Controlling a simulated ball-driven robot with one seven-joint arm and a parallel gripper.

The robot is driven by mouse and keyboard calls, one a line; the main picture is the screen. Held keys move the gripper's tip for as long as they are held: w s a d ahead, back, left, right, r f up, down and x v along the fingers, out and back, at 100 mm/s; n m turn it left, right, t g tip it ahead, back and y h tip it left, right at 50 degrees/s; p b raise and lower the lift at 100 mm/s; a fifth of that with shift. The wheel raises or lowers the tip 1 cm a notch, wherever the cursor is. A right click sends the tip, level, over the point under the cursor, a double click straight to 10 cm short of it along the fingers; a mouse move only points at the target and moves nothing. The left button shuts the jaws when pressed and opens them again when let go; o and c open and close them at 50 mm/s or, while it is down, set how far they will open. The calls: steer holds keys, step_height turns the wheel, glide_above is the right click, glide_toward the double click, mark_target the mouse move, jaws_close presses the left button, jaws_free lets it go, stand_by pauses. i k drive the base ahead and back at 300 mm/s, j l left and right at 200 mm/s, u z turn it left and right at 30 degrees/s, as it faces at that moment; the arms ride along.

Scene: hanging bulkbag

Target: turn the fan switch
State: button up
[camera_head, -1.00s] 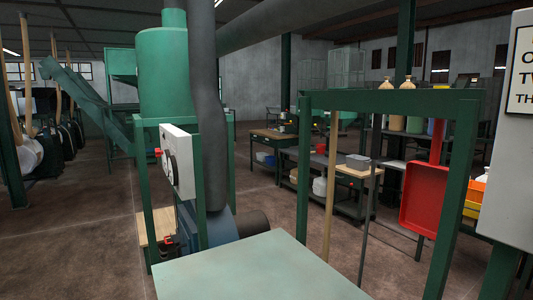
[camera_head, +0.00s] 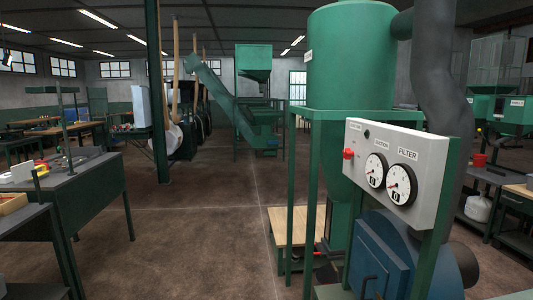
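A light grey control panel (camera_head: 430,172) hangs on the green frame at the right. Its face shows two round white gauges, the suction gauge (camera_head: 375,171) and the filter gauge (camera_head: 401,184). A red knob (camera_head: 348,154) sticks out at the panel's left edge, and a small dark round spot (camera_head: 366,134) sits near the upper left. The small label above the knob is too small to read, so I cannot tell for sure which part is the fan switch. My gripper is not in view.
A green cylinder (camera_head: 350,55) stands in the frame above a blue fan housing (camera_head: 385,260). A thick dark duct (camera_head: 440,85) runs down behind the panel. A low wooden-topped stand (camera_head: 292,225) is left of it. Grey tables (camera_head: 75,190) stand at the far left; the floor between is clear.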

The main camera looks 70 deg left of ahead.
mark_target(348, 153)
steer(key=k+u, duration=0.1)
steer(key=u, duration=0.8)
